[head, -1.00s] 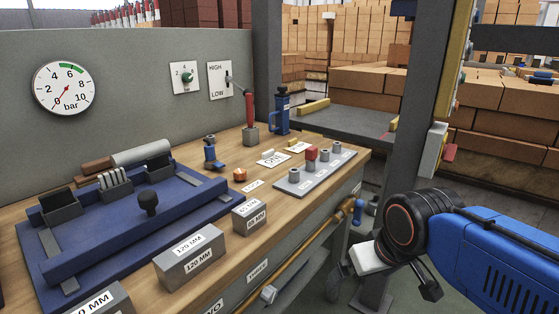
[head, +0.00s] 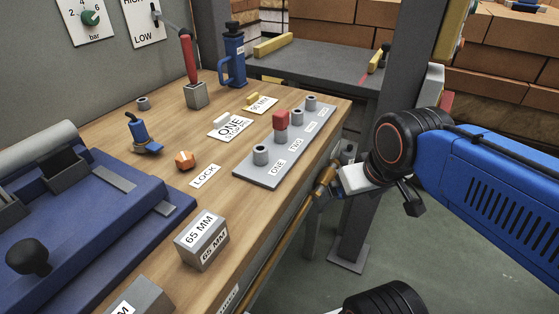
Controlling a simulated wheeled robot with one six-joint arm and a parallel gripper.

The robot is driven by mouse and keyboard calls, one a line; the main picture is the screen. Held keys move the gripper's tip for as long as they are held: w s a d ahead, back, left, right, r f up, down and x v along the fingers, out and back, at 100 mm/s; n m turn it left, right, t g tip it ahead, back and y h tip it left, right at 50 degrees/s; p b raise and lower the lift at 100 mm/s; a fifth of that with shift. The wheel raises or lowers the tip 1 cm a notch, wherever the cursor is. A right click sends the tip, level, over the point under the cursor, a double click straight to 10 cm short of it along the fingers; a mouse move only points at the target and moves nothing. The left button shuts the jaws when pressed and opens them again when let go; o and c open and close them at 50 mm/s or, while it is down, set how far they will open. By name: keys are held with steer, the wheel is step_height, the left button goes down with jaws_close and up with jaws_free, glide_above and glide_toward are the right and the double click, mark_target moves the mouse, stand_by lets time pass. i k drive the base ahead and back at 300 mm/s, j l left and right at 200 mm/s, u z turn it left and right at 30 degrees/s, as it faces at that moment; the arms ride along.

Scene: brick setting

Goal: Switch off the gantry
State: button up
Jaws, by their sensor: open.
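No part in view is clearly labelled as the gantry switch. A yellow post fitting (head: 452,38) at the upper right has small coloured round parts at its edge, cut by the frame; I cannot tell what they are. On the wall plates are a green knob (head: 91,18) and a HIGH/LOW lever (head: 155,12). A grey rail (head: 262,178) on the bench carries several pegs, with a red block (head: 281,121) on the peg marked TWO. My gripper (head: 333,190) is open and empty, beside the bench's right edge, apart from these things. Its fingertips are partly hard to make out.
A blue fixture with a black knob (head: 28,256) fills the bench's left. A 65 MM block (head: 202,240), an orange nut (head: 185,160), a red-handled lever (head: 190,60) and a blue bottle-like tool (head: 232,58) stand around. A dark post (head: 400,70) rises behind my arm. Floor shows at right.

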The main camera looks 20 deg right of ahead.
mark_target(445, 102)
steer(key=k+l+z, duration=0.15)
steer(key=l, duration=0.25)
steer(key=k+l+z, duration=0.2)
steer(key=l, duration=0.2)
steer(key=l+z, duration=0.15)
steer(key=l, duration=0.25)
